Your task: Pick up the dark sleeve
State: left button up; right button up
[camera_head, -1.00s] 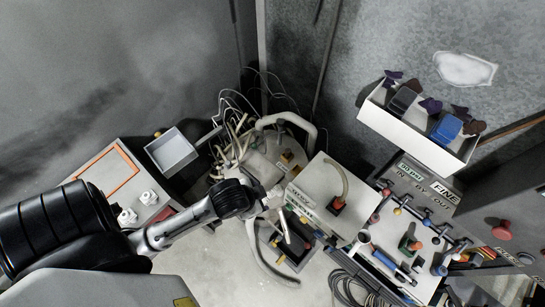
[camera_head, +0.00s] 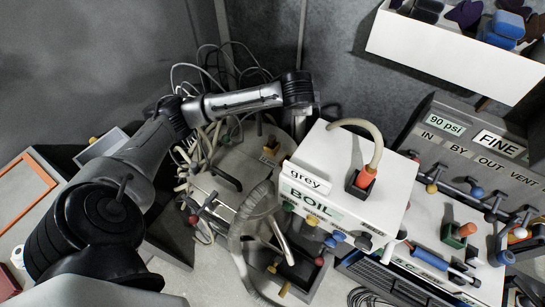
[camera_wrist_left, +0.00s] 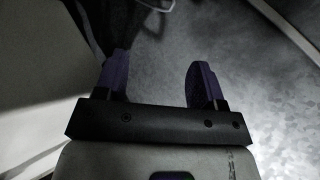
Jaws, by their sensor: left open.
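A white wall bin (camera_head: 455,52) at the upper right of the head view holds several sleeve-like pieces, cut off by the top edge. A dark, near-black piece (camera_head: 427,8) lies at its left, a purple piece (camera_head: 464,13) beside it, and blue pieces (camera_head: 506,28) to the right. I cannot tell for sure which one is the dark sleeve. My left arm reaches from the left, its wrist left of and below the bin. My left gripper (camera_wrist_left: 160,84) is open and empty in the wrist view, with purplish fingertips. No sleeve shows between them. My right gripper is not in view.
A white box marked BOIL (camera_head: 345,185) with a hose stands near the centre. A panel with labels and valves (camera_head: 460,150) is below the bin. Cables and pipes crowd the corner behind my left arm. The wall left of the bin is bare.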

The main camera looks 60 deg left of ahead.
pick_arm(q)
jog(key=s+a+f+m+g, duration=0.1)
jog(key=a+f+g, duration=0.1)
jog(key=a+f, duration=0.25)
jog(key=m+g+h, duration=0.4)
jog(key=m+h, duration=0.1)
jog(key=m, duration=0.1)
send_over(272, 137)
notch_tip(272, 137, down, 6)
notch_tip(272, 137, down, 9)
jog(key=b, duration=0.3)
jog(key=shift+r, duration=0.15)
notch_tip(272, 137, down, 4)
jog(key=b, duration=0.3)
jog(key=shift+f, duration=0.6)
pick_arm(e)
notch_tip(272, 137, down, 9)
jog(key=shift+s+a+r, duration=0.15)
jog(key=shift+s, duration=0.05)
pick_arm(q)
jog(key=shift+r, duration=0.1)
jog(key=shift+c, duration=0.5)
jog(key=c, duration=0.9)
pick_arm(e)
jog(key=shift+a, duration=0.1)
